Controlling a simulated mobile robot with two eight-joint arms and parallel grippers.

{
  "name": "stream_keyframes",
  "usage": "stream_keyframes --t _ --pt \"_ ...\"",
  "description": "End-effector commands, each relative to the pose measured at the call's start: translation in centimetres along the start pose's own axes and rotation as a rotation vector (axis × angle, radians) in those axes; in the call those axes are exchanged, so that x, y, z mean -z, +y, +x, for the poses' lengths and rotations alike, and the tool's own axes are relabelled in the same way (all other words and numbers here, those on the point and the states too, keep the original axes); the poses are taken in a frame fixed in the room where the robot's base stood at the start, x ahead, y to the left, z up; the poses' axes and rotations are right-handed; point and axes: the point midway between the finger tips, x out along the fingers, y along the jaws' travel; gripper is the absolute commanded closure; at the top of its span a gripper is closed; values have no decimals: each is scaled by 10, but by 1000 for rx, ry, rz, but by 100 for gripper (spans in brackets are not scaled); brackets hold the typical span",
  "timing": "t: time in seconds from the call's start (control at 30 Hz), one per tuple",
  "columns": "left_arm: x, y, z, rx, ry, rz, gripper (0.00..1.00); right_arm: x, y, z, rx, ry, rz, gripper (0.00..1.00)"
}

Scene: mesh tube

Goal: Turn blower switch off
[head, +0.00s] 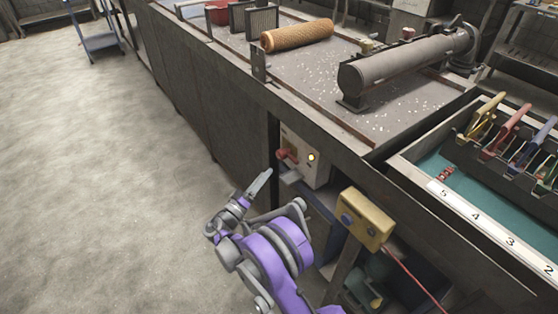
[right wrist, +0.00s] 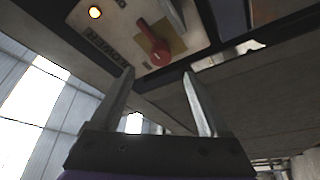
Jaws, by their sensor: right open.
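The blower switch is a pale box (head: 308,168) on the bench front, with a red lever (head: 286,156) and a glowing round lamp (head: 311,157). In the right wrist view the red lever (right wrist: 153,42) sits on a yellowish plate, and the lamp (right wrist: 95,12) glows near the top edge. My right gripper (head: 266,176) is just left of and below the lever. In the right wrist view its two fingers (right wrist: 157,72) are spread and empty, with the lever beyond their tips, apparently apart from them. My left gripper is out of view.
A yellow control box (head: 365,218) with a red cable is close to the right of my right arm. The bench (head: 215,115) carries a mesh tube (head: 297,35) and a grey cylinder (head: 405,65). A teal-lined tray (head: 470,190) stands right. The floor (head: 100,160) at left is clear.

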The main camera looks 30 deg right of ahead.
Motion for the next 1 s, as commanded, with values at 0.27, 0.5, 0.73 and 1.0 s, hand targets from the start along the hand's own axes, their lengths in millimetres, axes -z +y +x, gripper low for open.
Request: stream_keyframes --t 0.27,0.5,0.73,1.0 --pt "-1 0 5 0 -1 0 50 0 -2 30 -16 11 4 21" --pt "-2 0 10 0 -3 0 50 0 -2 76 -15 11 2 21" --pt "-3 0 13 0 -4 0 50 1 -2 102 -13 12 3 21" --pt "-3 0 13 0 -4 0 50 2 -1 107 -12 12 3 21"
